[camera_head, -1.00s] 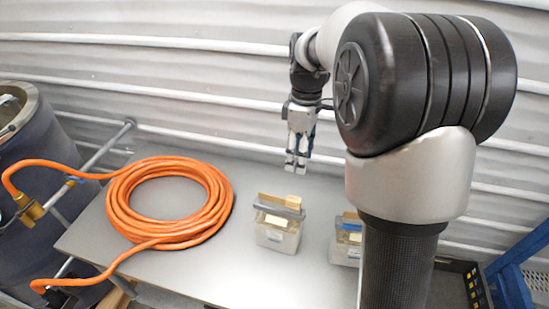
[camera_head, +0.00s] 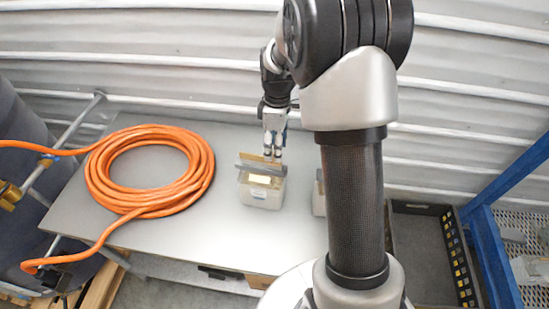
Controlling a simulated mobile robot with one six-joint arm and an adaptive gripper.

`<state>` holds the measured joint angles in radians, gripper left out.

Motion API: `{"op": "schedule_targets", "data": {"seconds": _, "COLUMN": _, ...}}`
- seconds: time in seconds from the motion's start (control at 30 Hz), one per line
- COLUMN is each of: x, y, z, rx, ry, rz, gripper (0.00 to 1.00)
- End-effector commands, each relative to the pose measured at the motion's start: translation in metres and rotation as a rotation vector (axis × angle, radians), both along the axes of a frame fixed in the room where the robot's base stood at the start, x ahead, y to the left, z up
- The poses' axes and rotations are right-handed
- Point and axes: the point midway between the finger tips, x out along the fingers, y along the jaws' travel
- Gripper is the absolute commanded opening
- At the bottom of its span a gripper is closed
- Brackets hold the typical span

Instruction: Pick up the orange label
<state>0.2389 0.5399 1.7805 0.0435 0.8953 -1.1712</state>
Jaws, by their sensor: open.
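A clear box (camera_head: 262,193) with a grey lid (camera_head: 252,168) stands on the grey table. A thin orange-tan strip, seemingly the orange label (camera_head: 251,157), shows along the back of the lid. A pale yellow patch (camera_head: 260,178) is on the box's front. My gripper (camera_head: 273,157) points down just over the back of the lid, open, its fingertips close to the right end of the strip. I cannot tell whether they touch it.
A coiled orange hose (camera_head: 150,206) lies on the table (camera_head: 210,240) left of the box. A second box (camera_head: 319,195) is mostly hidden behind my arm. A dark crate (camera_head: 425,240) and a blue frame (camera_head: 495,230) stand at the right.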

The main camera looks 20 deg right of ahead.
Motion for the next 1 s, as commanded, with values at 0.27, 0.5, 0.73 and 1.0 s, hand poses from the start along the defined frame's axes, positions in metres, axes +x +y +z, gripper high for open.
{"op": "schedule_targets", "data": {"seconds": 0.27, "x": 0.003, "y": 0.001, "z": -0.039, "rx": 0.0, "ry": 0.002, "rz": 0.0, "gripper": 0.43}}
{"op": "schedule_targets", "data": {"seconds": 0.5, "x": 0.003, "y": 0.001, "z": -0.043, "rx": 0.0, "ry": 0.0, "rz": 0.0, "gripper": 0.43}}
{"op": "schedule_targets", "data": {"seconds": 0.73, "x": 0.003, "y": 0.001, "z": -0.043, "rx": 0.0, "ry": 0.0, "rz": 0.0, "gripper": 0.31}}
{"op": "schedule_targets", "data": {"seconds": 1.0, "x": 0.003, "y": 0.001, "z": -0.042, "rx": 0.0, "ry": 0.0, "rz": 0.0, "gripper": 0.13}}
